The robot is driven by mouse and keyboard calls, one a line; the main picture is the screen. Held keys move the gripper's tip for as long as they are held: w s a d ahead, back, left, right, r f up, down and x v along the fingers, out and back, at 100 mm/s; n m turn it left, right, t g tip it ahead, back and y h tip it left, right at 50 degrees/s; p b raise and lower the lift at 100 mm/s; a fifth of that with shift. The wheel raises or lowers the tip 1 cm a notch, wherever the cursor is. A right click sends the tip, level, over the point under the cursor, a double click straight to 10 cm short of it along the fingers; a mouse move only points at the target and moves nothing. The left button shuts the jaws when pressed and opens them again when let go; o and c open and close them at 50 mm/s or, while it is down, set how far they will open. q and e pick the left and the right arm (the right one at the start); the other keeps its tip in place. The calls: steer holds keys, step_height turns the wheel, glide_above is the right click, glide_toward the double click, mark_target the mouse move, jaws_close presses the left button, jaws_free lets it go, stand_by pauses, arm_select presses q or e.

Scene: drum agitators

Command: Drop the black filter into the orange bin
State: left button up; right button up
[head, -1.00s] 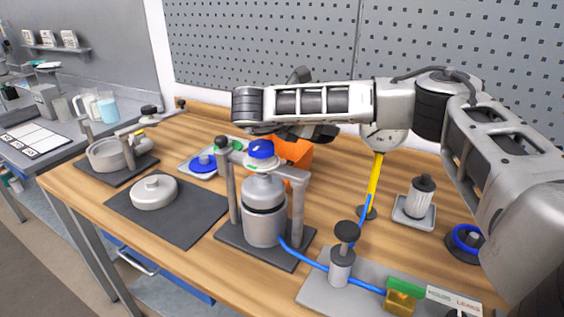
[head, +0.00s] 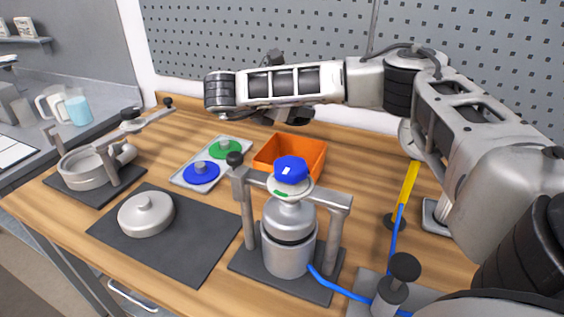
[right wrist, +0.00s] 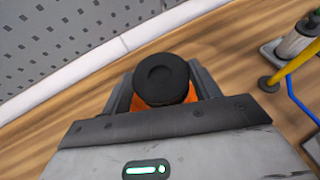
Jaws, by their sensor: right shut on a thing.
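The black filter (right wrist: 162,76) is round with a shallow dish in its end. It sits between the two fingers of my right gripper (right wrist: 164,90) in the right wrist view, and the gripper is shut on it. In the head view my right gripper (head: 291,116) hangs above the orange bin (head: 316,157), near its back edge. The filter is not clearly seen there. Orange parts of the bin also show below the filter in the right wrist view. My left gripper is out of view.
A silver drum (head: 288,245) under a grey frame with a blue cap stands in front of the bin. A tray (head: 181,178) with blue and green discs lies left of it. A silver lid (head: 146,214) lies on a dark mat. A yellow pole (head: 409,185) stands right.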

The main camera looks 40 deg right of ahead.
mark_target(293, 125)
steer(key=f+b, duration=0.1)
steer(key=f, duration=0.2)
steer(key=f+b, duration=0.1)
steer(key=shift+s+f+b, duration=0.2)
steer(key=shift+s+b, duration=0.05)
steer(key=shift+b, duration=0.1)
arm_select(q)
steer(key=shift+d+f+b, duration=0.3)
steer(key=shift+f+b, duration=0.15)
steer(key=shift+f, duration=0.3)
arm_select(e)
steer(key=shift+f, duration=0.4)
steer(key=o, duration=1)
steer(key=shift+o, duration=0.2)
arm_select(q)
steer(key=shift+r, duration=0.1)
arm_select(e)
steer(key=shift+a+r, duration=0.1)
